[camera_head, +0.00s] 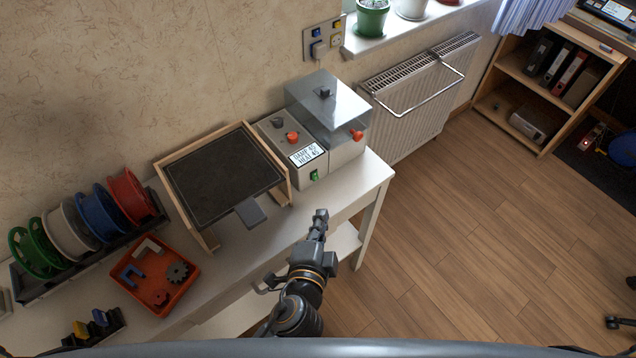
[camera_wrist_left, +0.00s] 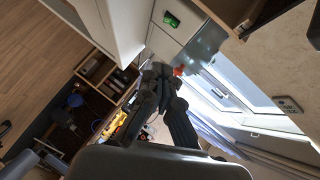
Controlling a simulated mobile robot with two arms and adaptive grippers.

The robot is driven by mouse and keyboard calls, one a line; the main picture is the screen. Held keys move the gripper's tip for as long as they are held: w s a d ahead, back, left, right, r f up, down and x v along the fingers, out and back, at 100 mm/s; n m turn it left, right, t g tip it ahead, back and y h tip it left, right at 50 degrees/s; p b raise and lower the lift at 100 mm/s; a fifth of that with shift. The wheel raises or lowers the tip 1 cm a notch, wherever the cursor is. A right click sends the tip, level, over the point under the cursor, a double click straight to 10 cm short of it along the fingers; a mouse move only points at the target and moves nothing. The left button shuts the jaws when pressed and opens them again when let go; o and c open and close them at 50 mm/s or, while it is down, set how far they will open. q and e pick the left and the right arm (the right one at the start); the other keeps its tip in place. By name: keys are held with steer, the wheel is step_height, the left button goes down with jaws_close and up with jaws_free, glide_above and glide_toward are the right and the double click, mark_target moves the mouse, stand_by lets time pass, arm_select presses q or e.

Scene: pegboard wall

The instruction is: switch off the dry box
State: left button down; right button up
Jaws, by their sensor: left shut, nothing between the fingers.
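The dry box (camera_head: 328,150) is a pale grey unit with a clear lid, standing at the right end of the white table. Its front has a small lettered display (camera_head: 308,155) and, below that, a green rocker switch (camera_head: 314,175). The switch also shows bright green at the top of the left wrist view (camera_wrist_left: 171,19). Orange-red and dark knobs sit on the box. My left gripper (camera_head: 320,213) is shut and empty, in front of and below the switch, apart from it. Its fingers (camera_wrist_left: 160,72) also show in the wrist view. My right gripper is out of view.
A wooden-framed dark plate (camera_head: 222,175) stands left of the box. Filament spools (camera_head: 99,214) and an orange parts tray (camera_head: 154,276) sit further left. A radiator (camera_head: 418,88) hangs beyond the box. The floor right of the table is clear.

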mark_target(315, 176)
arm_select(q)
steer(key=p+x, duration=0.1)
steer(key=x, duration=0.4)
steer(key=shift+w+r, duration=0.1)
steer(key=shift+w, duration=0.1)
steer(key=x, duration=0.3)
steer(key=shift+w, duration=0.15)
steer(key=w, duration=0.1)
steer(key=a+f, duration=0.1)
steer(key=w+p, duration=0.1)
steer(key=shift+w+a+f, duration=0.3)
steer(key=shift+w+f, duration=0.05)
steer(key=shift+w+a+f, duration=0.25)
steer(key=shift+w+a, duration=0.05)
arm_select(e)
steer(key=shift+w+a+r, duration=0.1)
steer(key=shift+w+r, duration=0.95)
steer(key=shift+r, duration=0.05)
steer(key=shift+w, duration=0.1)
